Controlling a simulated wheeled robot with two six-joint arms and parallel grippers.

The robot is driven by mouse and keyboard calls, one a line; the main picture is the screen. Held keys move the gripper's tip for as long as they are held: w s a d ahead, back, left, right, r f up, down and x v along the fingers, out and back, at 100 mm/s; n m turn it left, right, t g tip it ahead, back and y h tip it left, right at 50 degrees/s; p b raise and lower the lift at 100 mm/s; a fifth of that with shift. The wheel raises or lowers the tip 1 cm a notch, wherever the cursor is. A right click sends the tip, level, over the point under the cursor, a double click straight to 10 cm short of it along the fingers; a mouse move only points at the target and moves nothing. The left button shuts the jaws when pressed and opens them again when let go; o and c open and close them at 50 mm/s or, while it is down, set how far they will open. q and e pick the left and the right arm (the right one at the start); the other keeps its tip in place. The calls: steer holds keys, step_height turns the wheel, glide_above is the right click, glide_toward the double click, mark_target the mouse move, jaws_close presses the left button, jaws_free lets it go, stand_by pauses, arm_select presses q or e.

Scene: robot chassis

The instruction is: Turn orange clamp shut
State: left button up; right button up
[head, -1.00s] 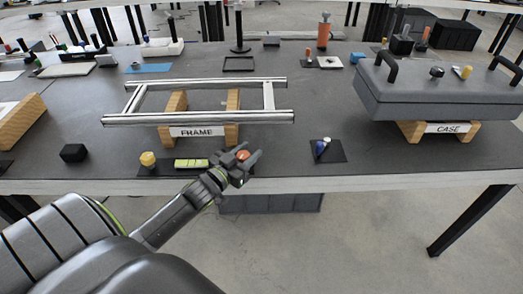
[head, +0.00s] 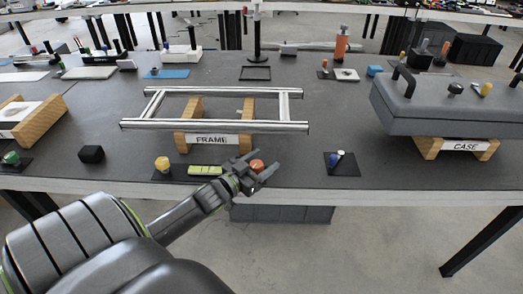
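An orange knob (head: 257,165), which looks like the orange clamp, is near the front edge of the table, at the right end of a dark strip. My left gripper (head: 260,171) is at the knob, with its two fingers spread on either side of it. The fingers look open; I cannot tell whether either one touches the knob. The base of the knob is hidden by the gripper. My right gripper is out of view.
A yellow knob (head: 162,164) and a yellow-green block (head: 205,170) are left of the gripper. The metal frame (head: 215,126) stands on wooden supports behind it. A blue-and-white piece (head: 336,159) on a dark pad is to the right. The grey case (head: 450,112) is farther right.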

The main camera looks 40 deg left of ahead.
mark_target(251, 168)
arm_select(q)
steer(key=s+p, duration=0.1)
steer(key=p, duration=0.2)
steer(key=s+p, duration=0.2)
steer(key=p, duration=0.1)
steer(key=shift+a+r, duration=0.15)
steer(key=shift+r, duration=0.15)
steer(key=s+a, duration=0.1)
steer(key=s, duration=1.3)
steer(key=shift+s+f, duration=0.2)
steer(key=shift+f, duration=0.1)
